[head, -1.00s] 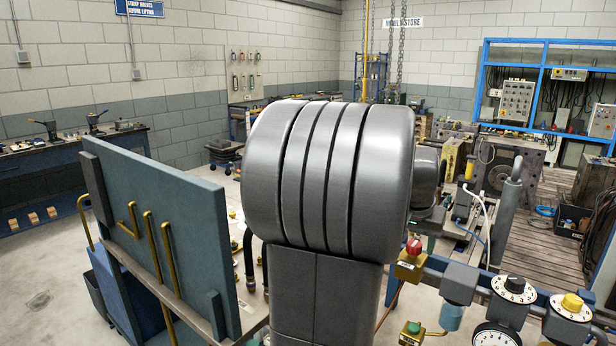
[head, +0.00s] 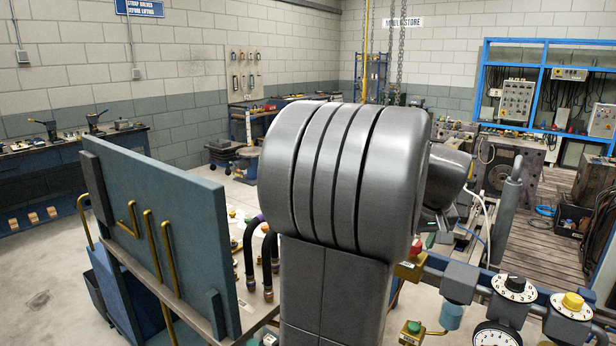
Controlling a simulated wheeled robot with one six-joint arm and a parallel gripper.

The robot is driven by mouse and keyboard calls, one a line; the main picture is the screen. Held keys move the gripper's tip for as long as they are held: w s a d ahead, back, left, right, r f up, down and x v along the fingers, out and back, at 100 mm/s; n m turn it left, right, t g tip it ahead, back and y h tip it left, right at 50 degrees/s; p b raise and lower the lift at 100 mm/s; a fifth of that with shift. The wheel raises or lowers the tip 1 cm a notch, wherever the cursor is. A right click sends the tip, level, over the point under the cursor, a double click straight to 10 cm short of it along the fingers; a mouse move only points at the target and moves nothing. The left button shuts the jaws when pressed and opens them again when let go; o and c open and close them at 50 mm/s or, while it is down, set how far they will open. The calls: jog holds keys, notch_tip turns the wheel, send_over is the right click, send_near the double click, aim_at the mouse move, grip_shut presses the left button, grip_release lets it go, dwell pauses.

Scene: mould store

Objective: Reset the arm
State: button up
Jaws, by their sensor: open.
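My arm fills the middle of the head view as a large grey ribbed joint on a square grey link. A smaller grey part of my arm shows behind it on the right. My gripper is not in view; its fingers cannot be made out behind the arm.
A blue-grey upright panel (head: 165,220) with brass hooks stands close on the left. Black hoses (head: 248,245) with brass fittings lie between it and my arm. A blue rail with dials (head: 513,289) and a gauge (head: 496,334) is close at the right. A blue workbench (head: 60,185) stands behind left.

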jog(key=shift+n, duration=0.5)
